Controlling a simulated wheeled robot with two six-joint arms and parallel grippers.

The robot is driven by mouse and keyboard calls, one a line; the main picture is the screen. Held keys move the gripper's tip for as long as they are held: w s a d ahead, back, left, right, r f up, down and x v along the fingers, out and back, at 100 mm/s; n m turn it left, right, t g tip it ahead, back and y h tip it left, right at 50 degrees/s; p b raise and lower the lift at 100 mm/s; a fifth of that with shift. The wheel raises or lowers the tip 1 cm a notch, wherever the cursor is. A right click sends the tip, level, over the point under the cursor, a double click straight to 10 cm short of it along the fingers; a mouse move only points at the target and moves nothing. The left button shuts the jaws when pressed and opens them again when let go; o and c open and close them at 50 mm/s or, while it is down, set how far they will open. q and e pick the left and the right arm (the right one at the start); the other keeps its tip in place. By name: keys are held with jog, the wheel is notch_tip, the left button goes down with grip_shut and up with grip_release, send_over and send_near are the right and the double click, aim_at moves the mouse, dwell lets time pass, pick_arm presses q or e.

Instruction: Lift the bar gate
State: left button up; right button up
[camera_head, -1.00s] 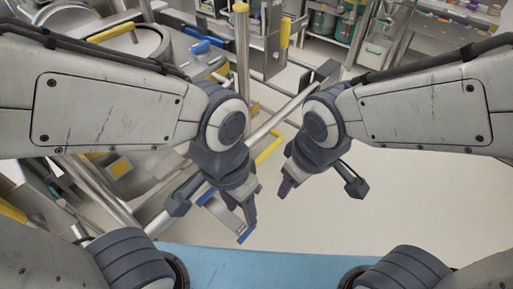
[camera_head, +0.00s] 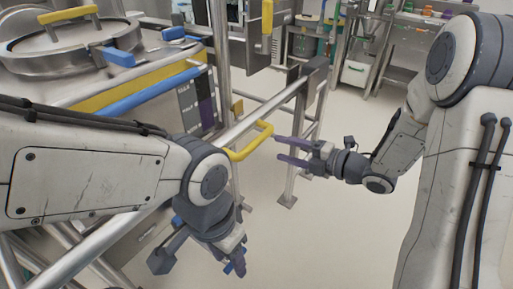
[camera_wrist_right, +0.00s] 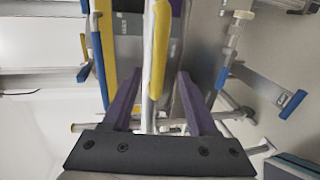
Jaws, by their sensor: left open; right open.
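The bar gate (camera_head: 285,96) is a long metal bar running diagonally through the head view, with a yellow handle (camera_head: 259,144) on its side. My right gripper (camera_head: 279,148) is open, with its purple fingers pointing left at the handle, close to it. In the right wrist view the yellow handle (camera_wrist_right: 160,55) lies between and ahead of the two open fingers (camera_wrist_right: 156,85); I cannot tell whether they touch it. My left gripper (camera_head: 236,264) is open and empty, pointing down, nearer than the bar. My left forearm hides part of the bar.
A steel vessel (camera_head: 75,68) with a yellow-handled lid and blue and yellow rails stands at left. A vertical post (camera_head: 220,60) rises behind the bar. Shelving (camera_head: 365,45) stands at the back. Light floor (camera_head: 320,225) is clear below the right gripper.

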aim_at(260, 143)
jog(key=x, duration=0.9)
jog(key=shift+w+a, duration=0.1)
jog(key=shift+a, duration=0.1)
grip_shut()
dwell(1.1)
